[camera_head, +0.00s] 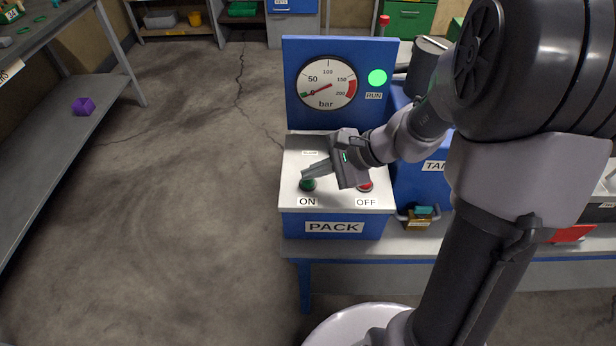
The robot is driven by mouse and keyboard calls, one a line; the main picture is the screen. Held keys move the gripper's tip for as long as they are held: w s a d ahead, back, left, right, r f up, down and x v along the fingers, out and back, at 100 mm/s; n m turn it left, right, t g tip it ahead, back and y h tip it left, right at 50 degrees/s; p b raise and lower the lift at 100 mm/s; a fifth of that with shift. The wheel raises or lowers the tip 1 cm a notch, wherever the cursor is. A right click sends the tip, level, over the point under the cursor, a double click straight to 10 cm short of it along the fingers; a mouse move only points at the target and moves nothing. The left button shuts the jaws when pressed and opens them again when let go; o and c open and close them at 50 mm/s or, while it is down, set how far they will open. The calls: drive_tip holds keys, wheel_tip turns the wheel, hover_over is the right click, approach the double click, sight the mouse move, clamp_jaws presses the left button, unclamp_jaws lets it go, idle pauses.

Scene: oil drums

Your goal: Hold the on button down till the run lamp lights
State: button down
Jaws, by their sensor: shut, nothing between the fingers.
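The green ON button (307,186) is on the sloped white top of the PACK control box (336,227). The run lamp (377,77), on the blue panel above the RUN label, is bright green and looks lit.
A round bar gauge (327,83) on the blue panel (300,50) has its needle near the low end. A purple cube (83,105) lies on a shelf at left. The floor between is clear.

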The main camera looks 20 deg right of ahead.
sight(313, 181)
drive_tip(key=shift+r+p, duration=0.55)
drive_tip(key=shift+r, duration=0.25)
wheel_tip(313, 181, up, 5)
drive_tip(key=p, duration=0.3)
drive_tip(key=shift+p, duration=0.4)
drive_tip(key=s+a+r+n+h, duration=0.2)
drive_tip(key=s+r+n, duration=0.3)
drive_tip(key=s, duration=0.4)
drive_tip(key=s+a+r+n+h, duration=0.2)
drive_tip(key=s+r+n, duration=0.3)
drive_tip(key=s, duration=0.4)
drive_tip(key=shift+s+a+r+n+h, duration=0.2)
drive_tip(key=shift+a+r+n+h, duration=0.2)
drive_tip(key=shift+n+h, duration=0.4)
